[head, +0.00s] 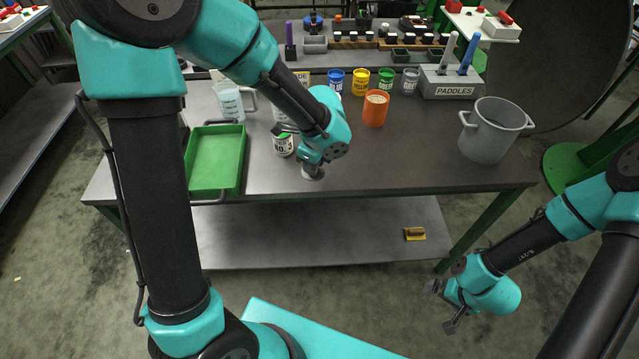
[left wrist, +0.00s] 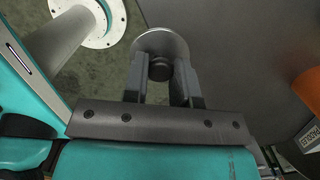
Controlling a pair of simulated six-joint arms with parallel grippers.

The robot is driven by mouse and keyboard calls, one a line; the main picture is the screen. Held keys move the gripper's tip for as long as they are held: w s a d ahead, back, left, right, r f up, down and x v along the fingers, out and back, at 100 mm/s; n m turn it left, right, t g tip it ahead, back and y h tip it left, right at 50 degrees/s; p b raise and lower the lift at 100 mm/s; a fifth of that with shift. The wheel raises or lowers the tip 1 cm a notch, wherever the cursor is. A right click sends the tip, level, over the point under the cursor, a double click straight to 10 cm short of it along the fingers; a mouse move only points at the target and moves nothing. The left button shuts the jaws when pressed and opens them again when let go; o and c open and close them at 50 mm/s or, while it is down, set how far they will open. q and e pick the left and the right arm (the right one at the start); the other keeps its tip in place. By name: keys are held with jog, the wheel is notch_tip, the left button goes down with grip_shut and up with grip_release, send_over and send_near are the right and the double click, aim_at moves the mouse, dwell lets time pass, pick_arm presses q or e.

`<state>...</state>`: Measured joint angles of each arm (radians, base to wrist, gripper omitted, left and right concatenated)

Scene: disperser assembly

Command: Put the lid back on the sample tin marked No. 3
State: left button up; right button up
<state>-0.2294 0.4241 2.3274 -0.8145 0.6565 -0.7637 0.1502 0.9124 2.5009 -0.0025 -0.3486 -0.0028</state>
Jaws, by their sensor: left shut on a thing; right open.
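My left gripper (head: 311,165) is shut on the knob of a round grey lid (head: 313,173) near the front edge of the bench. In the left wrist view, the lid (left wrist: 160,42) shows with its dark knob between the fingertips (left wrist: 160,75). A small white-labelled tin (head: 283,146) with green at its top stands to the left of the gripper, apart from it. Its label shows "NO.", but I cannot read the number. Another tin behind it is partly hidden by my left arm. My right gripper (head: 446,306) is open and empty, low in front of the bench.
A green tray (head: 241,165) lies left of the tin, with a clear jug (head: 230,103) behind it. An orange cup (head: 375,110), several coloured pots, a paddle block (head: 452,84) and a grey pot (head: 488,140) stand to the right. The bench's front middle is clear.

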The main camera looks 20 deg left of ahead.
pick_arm(q)
jog(key=w+a+r+n, duration=0.4)
jog(key=w+a+n, duration=0.1)
jog(key=a+n, duration=0.2)
jog(key=w+a+r+n+g, duration=0.1)
jog(key=w+a+r+n, duration=0.3)
jog(key=a+n, duration=0.3)
jog(key=shift+w+a+r+h, duration=0.2)
jog(key=shift+w+h, duration=0.2)
jog(key=shift+w, duration=0.25)
jog(key=shift+f, duration=0.2)
notch_tip(320, 180, down, 6)
jog(key=shift+f, duration=0.25)
dwell(1.7)
jog(key=o, duration=1.5)
jog(key=shift+c, duration=0.2)
jog(key=shift+r, duration=0.1)
